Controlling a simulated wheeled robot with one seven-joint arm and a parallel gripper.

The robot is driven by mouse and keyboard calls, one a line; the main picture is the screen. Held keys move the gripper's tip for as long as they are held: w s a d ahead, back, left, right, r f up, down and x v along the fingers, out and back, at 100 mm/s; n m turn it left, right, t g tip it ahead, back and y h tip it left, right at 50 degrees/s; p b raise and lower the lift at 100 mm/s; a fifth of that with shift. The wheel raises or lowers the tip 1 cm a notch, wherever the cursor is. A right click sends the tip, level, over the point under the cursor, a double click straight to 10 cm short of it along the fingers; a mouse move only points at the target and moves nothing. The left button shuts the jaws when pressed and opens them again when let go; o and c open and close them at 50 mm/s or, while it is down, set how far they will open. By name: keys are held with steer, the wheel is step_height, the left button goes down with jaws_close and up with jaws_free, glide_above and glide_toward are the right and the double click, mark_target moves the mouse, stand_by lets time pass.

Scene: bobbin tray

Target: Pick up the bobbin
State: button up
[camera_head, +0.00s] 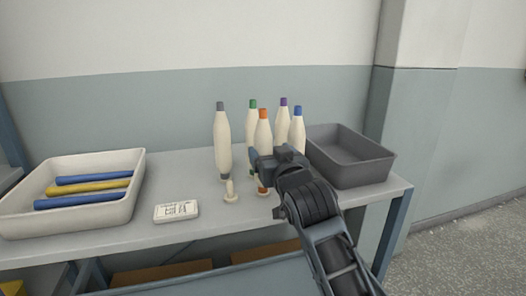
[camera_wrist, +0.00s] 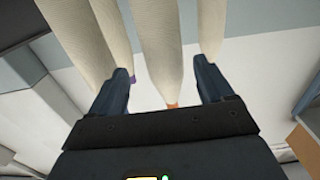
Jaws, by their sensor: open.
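Several cream bobbins with coloured tips stand upright on the table in the head view: grey-tipped (camera_head: 222,140), green-tipped (camera_head: 251,123), orange-tipped (camera_head: 264,130), purple-tipped (camera_head: 283,123) and blue-tipped (camera_head: 297,130). My gripper (camera_head: 264,156) is in front of the orange-tipped bobbin and hides part of its lower half. In the wrist view my gripper (camera_wrist: 161,65) is open. The orange-tipped bobbin (camera_wrist: 162,45) shows between its two fingers, with a bobbin on either side. I cannot tell whether the fingers touch any bobbin.
A white tray (camera_head: 20,222) with blue and yellow rods stands at the left of the table (camera_head: 150,242). A grey empty bin (camera_head: 365,173) stands at the right.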

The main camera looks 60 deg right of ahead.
mark_target(264, 146)
steer(key=p+x, duration=0.1)
steer(key=x, duration=0.5)
steer(key=shift+w+r, duration=0.1)
steer(key=shift+w, duration=0.35)
steer(key=c, duration=1.1)
